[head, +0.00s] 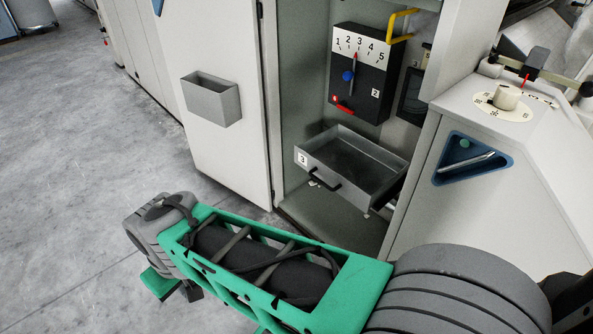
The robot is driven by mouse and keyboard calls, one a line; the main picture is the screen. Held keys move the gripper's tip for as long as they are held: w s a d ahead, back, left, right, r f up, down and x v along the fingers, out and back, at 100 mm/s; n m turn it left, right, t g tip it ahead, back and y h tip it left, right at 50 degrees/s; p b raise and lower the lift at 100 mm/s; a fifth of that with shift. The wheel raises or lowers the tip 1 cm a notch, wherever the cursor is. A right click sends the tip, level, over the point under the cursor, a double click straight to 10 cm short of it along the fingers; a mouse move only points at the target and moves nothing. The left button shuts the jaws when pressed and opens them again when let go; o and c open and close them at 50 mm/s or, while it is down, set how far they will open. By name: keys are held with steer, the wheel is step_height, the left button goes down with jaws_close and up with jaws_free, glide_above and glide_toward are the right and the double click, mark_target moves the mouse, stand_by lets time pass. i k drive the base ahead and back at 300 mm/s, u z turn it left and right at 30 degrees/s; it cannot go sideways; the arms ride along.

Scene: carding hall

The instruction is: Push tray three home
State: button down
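Tray three (372,188) is an open grey metal drawer, pulled well out of the lower part of the open cabinet (300,85). Its front carries a white label with a 3 and a black bar handle (324,179). The tray's inside looks empty. My green and grey arm crosses the foreground below the tray, apart from it in the picture. My gripper is not in view, so its state and its place relative to the tray are hidden.
A black dial box (360,72) numbered 1 to 5 hangs above the tray. The open door (222,150) with a grey bin (211,99) stands left. A sloped console (525,190) with a dial and blue triangular recess stands right. Grey floor (75,130) is clear at left.

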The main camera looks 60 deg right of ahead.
mark_target(345, 162)
steer(key=z, duration=0.2)
steer(key=i, duration=0.85)
steer(key=z, duration=0.5)
